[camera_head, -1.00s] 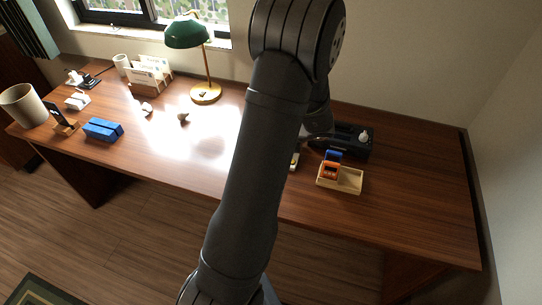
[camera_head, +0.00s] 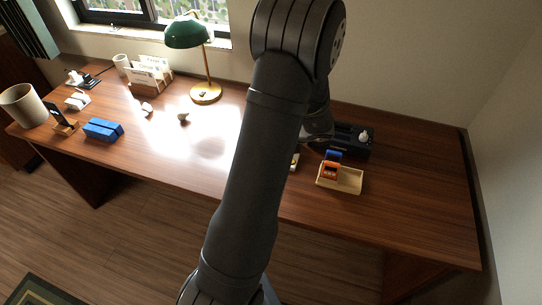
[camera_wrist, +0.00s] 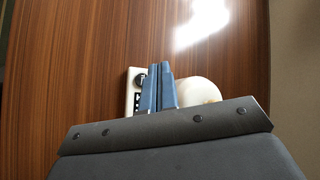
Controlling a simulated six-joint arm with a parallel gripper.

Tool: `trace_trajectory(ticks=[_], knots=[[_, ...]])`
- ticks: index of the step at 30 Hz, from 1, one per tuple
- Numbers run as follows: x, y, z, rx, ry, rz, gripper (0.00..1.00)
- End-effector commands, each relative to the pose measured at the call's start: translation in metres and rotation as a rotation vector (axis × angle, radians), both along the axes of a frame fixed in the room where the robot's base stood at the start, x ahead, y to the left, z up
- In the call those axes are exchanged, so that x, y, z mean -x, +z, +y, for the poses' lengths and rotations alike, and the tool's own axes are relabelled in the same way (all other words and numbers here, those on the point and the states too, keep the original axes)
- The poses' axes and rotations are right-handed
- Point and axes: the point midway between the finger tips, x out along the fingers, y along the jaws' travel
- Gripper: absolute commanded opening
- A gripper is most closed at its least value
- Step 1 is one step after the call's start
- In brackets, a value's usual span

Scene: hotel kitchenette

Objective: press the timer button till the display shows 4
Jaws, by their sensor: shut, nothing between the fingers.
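A small white device (camera_wrist: 130,104) with a dark round part and a black panel lies on the desk, just left of my fingers in the wrist view. It looks like the timer. No digit can be read on it, and my fingers hide part of it. In the head view a pale sliver (camera_head: 295,161) beside my arm may be the same device. My gripper (camera_wrist: 160,66) is shut and empty, with its blue-grey fingertips over or beside the device's right side. I cannot tell whether they touch it. In the head view my arm hides the fingers.
A white rounded object (camera_wrist: 199,91) is right of my fingers. In the head view, an orange-and-blue item (camera_head: 331,171) sits in a tan tray (camera_head: 351,187), with a dark box (camera_head: 360,151) behind. A green lamp (camera_head: 187,32) and blue block (camera_head: 103,130) stand left. The desk's right side is clear.

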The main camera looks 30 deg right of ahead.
Motion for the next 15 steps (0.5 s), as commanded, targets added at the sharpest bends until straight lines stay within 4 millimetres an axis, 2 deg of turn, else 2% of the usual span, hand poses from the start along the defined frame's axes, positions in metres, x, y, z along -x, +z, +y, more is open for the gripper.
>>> trace_trajectory(ticks=[6, 15], knots=[[0.000, -0.030, 0.000, -0.002, 0.000, 0.002, 0.00], [0.000, -0.047, 0.000, 0.001, 0.000, 0.001, 0.00]])
